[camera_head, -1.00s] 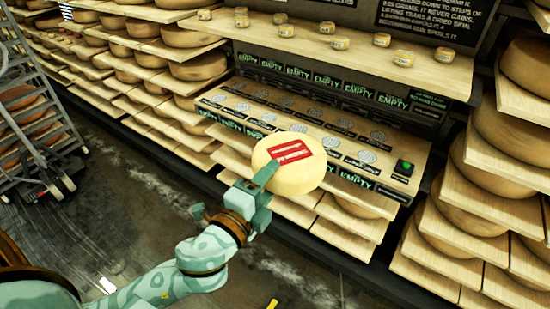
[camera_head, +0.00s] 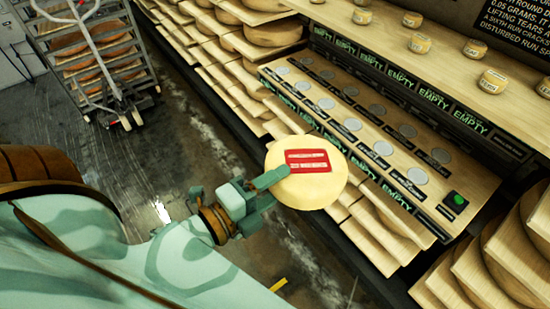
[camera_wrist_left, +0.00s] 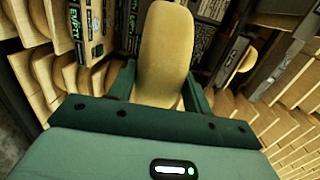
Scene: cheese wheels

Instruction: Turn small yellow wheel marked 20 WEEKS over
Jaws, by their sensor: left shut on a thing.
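A small pale yellow cheese wheel (camera_head: 312,192) with a red label on its upper face is in the head view, right of my left gripper. The label's writing is too small to read. My left gripper (camera_head: 268,184) is shut on the wheel's near edge, one finger lying over the top face beside the label. The wheel is held in the air in front of the shelving. In the left wrist view the wheel (camera_wrist_left: 165,50) shows edge-on between the two fingers. Its underside is hidden. My right gripper is not in view.
A sloped wooden board (camera_head: 395,140) with round grey discs, EMPTY signs and a green button (camera_head: 456,200) stands behind the wheel. Small cheeses (camera_head: 420,43) sit on the shelf above. Large wheels fill racks on both sides. A metal trolley (camera_head: 100,70) stands on the floor at upper left.

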